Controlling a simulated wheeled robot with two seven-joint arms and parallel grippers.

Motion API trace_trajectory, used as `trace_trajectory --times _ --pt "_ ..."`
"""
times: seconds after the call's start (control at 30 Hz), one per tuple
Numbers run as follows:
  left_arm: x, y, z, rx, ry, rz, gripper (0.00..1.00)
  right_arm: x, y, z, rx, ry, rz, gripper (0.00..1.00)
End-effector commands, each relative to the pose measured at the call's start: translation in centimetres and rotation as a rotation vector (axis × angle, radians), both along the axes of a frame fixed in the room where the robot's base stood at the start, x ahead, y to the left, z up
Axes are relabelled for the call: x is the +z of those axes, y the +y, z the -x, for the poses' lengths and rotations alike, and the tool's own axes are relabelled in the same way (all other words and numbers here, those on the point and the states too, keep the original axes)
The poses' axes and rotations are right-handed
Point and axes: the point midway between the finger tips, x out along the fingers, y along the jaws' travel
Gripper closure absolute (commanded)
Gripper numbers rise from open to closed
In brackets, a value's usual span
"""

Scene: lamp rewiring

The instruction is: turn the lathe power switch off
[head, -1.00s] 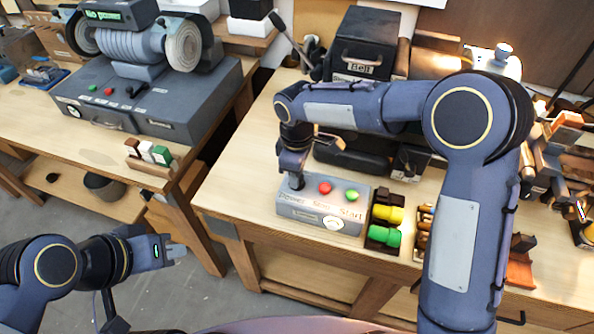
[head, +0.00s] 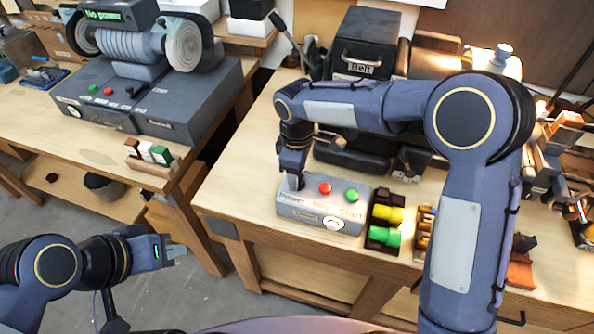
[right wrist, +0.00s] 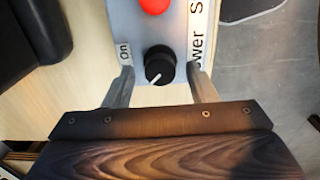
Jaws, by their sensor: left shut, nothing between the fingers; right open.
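The grey control box (head: 300,214) sits at the front left of the right bench, with a red button (head: 325,188), a green button (head: 351,195) and a "Power" label at its left end. In the right wrist view, the black power knob (right wrist: 160,65) has a white pointer line aimed down and slightly left; an "On" label (right wrist: 124,52) is left of it. My right gripper (head: 295,182) is open above the box's left end; its fingers (right wrist: 161,88) stand either side of the knob, apart from it. My left gripper (head: 176,252) is shut and empty, off the bench at lower left.
A rack with yellow and green pieces (head: 386,216) stands just right of the box. The dark lathe parts (head: 350,160) lie behind it. A grinder (head: 130,52) with a "No power" display stands on the left bench.

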Motion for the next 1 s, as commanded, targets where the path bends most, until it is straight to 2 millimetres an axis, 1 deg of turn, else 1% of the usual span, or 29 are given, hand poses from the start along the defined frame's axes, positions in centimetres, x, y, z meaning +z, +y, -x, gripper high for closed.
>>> trace_trajectory --times 0.3,0.43,0.6,1.0 --pt "-0.7 0.0 0.0 0.000 0.000 0.000 1.00 5.2 0.1 -0.1 0.000 -0.007 -0.004 0.48" --pt "-0.7 0.0 0.0 0.000 0.000 0.000 1.00 6.7 0.1 -0.1 0.001 -0.004 -0.003 0.48" --pt "-0.8 0.0 0.0 0.000 0.000 0.000 1.00 7.4 0.1 0.0 0.001 -0.002 -0.003 0.48" --pt "-0.7 0.0 0.0 0.000 0.000 0.000 1.00 7.4 0.0 0.0 0.001 -0.002 -0.001 0.48"
